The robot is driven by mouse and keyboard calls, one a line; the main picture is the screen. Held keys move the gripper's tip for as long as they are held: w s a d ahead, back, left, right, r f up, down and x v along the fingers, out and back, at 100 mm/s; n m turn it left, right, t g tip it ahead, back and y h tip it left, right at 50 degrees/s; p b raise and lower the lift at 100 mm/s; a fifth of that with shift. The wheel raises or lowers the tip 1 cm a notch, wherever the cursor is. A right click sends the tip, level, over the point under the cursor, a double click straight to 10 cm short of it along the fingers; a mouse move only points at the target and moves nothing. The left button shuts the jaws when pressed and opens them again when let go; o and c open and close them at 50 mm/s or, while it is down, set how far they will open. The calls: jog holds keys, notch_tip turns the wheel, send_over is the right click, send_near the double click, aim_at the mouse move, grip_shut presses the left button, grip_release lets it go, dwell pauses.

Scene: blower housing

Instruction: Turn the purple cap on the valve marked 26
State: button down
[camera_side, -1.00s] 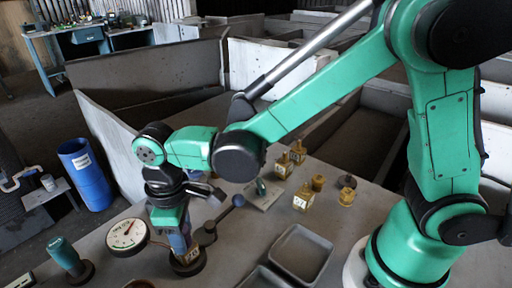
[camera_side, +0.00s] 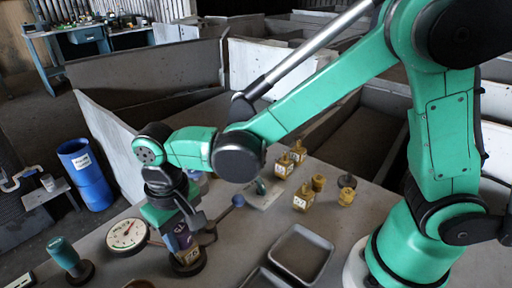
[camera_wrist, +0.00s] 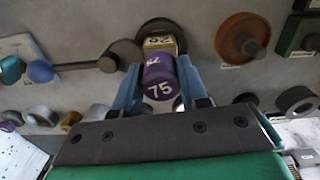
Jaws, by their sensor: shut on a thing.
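The purple cap (camera_wrist: 159,84) is a short cylinder with a white 75 on it. It sits on a brass valve (camera_wrist: 160,42) whose white label reads 26, upside down in the wrist view. The valve stands on a round dark base. My gripper (camera_wrist: 159,72) is shut on the cap, one blue finger on each side. In the side view my gripper (camera_side: 181,236) reaches down over the valve (camera_side: 188,257), and the purple cap (camera_side: 182,239) shows between the fingers, partly hidden.
A lever with a blue ball (camera_side: 238,201) lies close behind the valve. A dial gauge (camera_side: 127,234) stands at its left, and a teal-handled piece (camera_side: 64,254) further left. Grey trays (camera_side: 328,243) and several brass valves (camera_side: 303,197) are to the right.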

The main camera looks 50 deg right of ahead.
jog(key=shift+w+d, duration=0.1)
jog(key=shift+d, duration=0.05)
jog(key=shift+m, duration=1)
grip_release()
jog(key=shift+r, duration=0.15)
jog(key=shift+r, duration=3.65)
